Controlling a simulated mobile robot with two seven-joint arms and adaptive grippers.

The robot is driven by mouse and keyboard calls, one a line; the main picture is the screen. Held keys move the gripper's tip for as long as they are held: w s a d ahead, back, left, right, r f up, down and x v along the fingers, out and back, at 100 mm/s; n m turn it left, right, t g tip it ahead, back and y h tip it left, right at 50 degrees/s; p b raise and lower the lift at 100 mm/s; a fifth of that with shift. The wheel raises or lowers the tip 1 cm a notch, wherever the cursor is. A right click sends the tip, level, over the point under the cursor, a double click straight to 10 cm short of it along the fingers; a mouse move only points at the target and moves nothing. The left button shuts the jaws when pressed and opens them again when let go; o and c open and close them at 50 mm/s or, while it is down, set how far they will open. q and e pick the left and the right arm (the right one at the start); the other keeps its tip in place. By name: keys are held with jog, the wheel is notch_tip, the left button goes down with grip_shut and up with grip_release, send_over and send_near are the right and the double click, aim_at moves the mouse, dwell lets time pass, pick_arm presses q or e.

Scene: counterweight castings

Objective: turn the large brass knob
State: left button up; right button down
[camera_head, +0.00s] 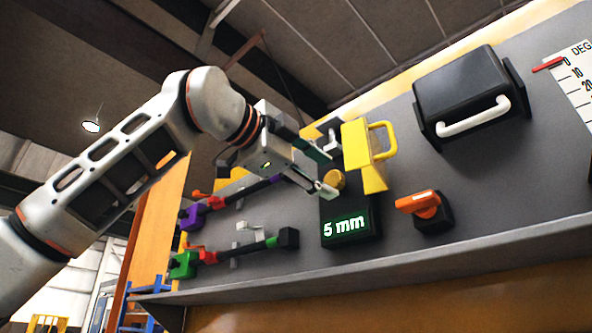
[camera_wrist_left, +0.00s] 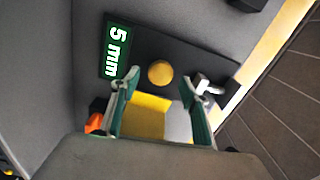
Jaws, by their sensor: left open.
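The brass knob (camera_head: 335,179) is a round, golden knob on a dark panel (camera_head: 328,208), above a green "5 mm" readout (camera_head: 346,227). My left gripper (camera_head: 325,172) is open, with its fingertips close to the knob, one on either side of it in the picture. In the left wrist view the knob (camera_wrist_left: 160,72) shows whole, just beyond the gap between the open fingertips (camera_wrist_left: 166,82). Nothing is between the fingers that I can tell is held; contact with the knob is not visible. My right gripper is not in view.
A yellow block with a handle (camera_head: 366,152) stands right beside the knob. An orange lever (camera_head: 420,204) is lower right, and a black box with a white handle (camera_head: 470,98) is farther right. Coloured levers (camera_head: 205,212) lie left. A grey T-handle (camera_wrist_left: 208,88) is near one finger.

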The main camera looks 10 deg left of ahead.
pick_arm(q)
jog(key=v, duration=0.9)
jog(key=shift+s+a, duration=0.15)
